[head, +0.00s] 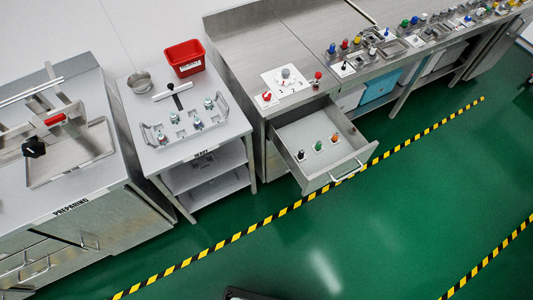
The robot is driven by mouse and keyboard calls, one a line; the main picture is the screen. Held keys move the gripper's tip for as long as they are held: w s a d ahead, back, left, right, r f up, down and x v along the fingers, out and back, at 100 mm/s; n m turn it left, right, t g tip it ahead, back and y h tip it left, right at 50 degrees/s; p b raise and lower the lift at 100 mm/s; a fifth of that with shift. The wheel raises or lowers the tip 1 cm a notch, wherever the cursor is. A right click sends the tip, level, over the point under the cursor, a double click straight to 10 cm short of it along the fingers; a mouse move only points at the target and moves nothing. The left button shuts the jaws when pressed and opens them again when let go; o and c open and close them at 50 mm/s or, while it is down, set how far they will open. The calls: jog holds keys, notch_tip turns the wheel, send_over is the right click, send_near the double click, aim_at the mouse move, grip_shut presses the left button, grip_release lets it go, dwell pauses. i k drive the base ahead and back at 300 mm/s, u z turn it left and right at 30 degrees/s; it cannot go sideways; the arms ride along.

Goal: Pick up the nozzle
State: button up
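The open drawer (345,160) under the metal bench holds three small upright pieces that look like nozzles. One has a dark top with an orange tint (301,155), one is green (318,146), and one is dark with an orange-brown part (334,138). A grey tray (222,130) on the small table carries several small metal fittings with pale teal parts (175,118). I cannot tell which piece is the task's nozzle. My gripper is not in view.
A red bin (185,57) and a metal cup (140,81) stand on the small table. A station marked "PREPARING" (70,207) is at left. The long bench (265,45) carries knobs and fixtures. The drawer juts out over the green floor (350,240), which is open in front.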

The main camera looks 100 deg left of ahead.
aim_at(301, 153)
jog(key=u, duration=0.65)
jog(key=i, duration=0.85)
jog(key=u, duration=4.2)
jog(key=k, duration=0.6)
jog(key=z, duration=0.9)
jog(key=i, duration=0.5)
jog(key=z, duration=0.05)
